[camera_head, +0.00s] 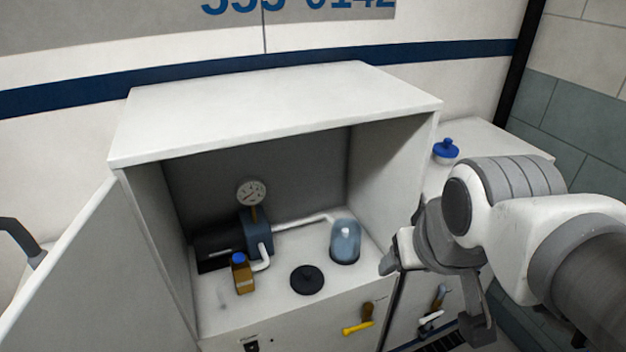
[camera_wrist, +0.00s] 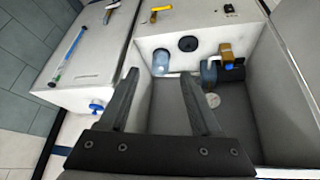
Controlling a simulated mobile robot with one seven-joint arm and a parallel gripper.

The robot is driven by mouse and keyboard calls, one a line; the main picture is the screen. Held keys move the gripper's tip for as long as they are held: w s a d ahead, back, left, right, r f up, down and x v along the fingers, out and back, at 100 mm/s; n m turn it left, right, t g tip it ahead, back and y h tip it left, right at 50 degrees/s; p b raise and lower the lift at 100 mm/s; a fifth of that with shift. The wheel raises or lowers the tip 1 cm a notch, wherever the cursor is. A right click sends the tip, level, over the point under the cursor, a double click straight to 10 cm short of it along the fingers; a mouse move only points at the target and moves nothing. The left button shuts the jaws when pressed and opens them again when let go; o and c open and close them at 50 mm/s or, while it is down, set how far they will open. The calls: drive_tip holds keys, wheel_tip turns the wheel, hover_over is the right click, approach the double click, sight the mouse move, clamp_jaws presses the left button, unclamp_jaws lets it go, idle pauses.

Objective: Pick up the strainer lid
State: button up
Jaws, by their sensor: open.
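A round black lid with a small raised knob (camera_head: 307,280), which looks like the strainer lid, lies flat on the floor of the open white cabinet. It also shows in the wrist view (camera_wrist: 188,44). A bluish see-through canister (camera_head: 345,243) stands just right of it in the head view, and left of it in the wrist view (camera_wrist: 160,64). My gripper (camera_wrist: 160,76) is open and empty, with its fingers pointing toward the cabinet. In the head view it is at the cabinet's right front side, apart from the lid.
The cabinet (camera_head: 270,110) has a top and side walls around the lid. A pump (camera_head: 256,236) with a gauge (camera_head: 251,193) and a brown bottle (camera_head: 242,274) stand left of the lid. A yellow-handled valve (camera_head: 358,328) is below. An open door (camera_head: 85,275) is at left.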

drive_tip(key=w+d+f+n+t+h+b, duration=0.1)
drive_tip(key=w+d+f+n+b, duration=0.15)
drive_tip(key=w+f, duration=0.65)
drive_tip(key=n+t+y+b, duration=0.3)
drive_tip(key=t+y+b, duration=0.1)
drive_tip(key=y+b, duration=0.4)
approach(309, 274)
drive_tip(key=shift+h, duration=0.3)
drive_tip(key=x, duration=0.3)
drive_tip(key=b+x, duration=0.1)
drive_tip(key=x, duration=0.7)
drive_tip(key=shift+a, duration=0.35)
drive_tip(key=shift+r, duration=0.1)
clamp_jaws()
